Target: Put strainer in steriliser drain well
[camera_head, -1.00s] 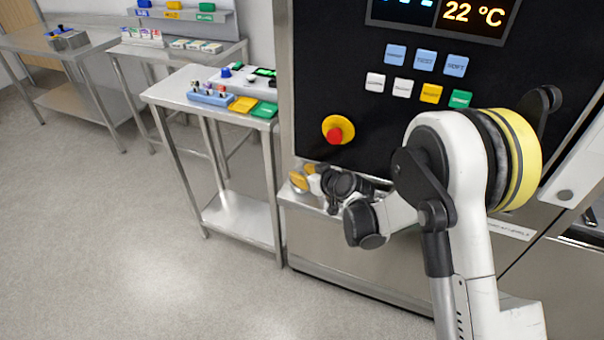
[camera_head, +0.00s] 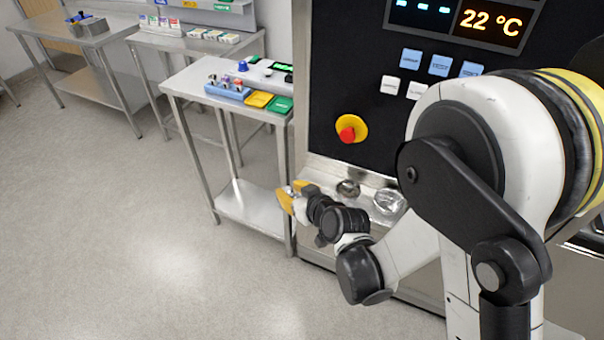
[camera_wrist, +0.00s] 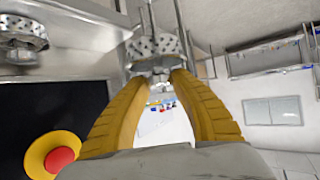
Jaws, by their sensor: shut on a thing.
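My gripper (camera_head: 287,200) is at the left end of the steriliser's steel ledge in the head view, by the side table. In the wrist view its yellow fingers (camera_wrist: 160,78) are shut on a perforated metal strainer (camera_wrist: 156,47), held at the fingertips. The strainer is hidden or too small to make out in the head view. Two round metal things sit on the ledge in the head view: a small dark one (camera_head: 348,188) and a wider shiny one (camera_head: 390,202). I cannot tell which is the drain well. A second perforated metal piece (camera_wrist: 22,40) shows in the wrist view.
The black control panel (camera_head: 375,115) with its red stop button (camera_head: 348,130) rises above the ledge (camera_head: 366,178). A steel side table (camera_head: 195,85) with coloured trays stands close left of my gripper. The floor in front is clear.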

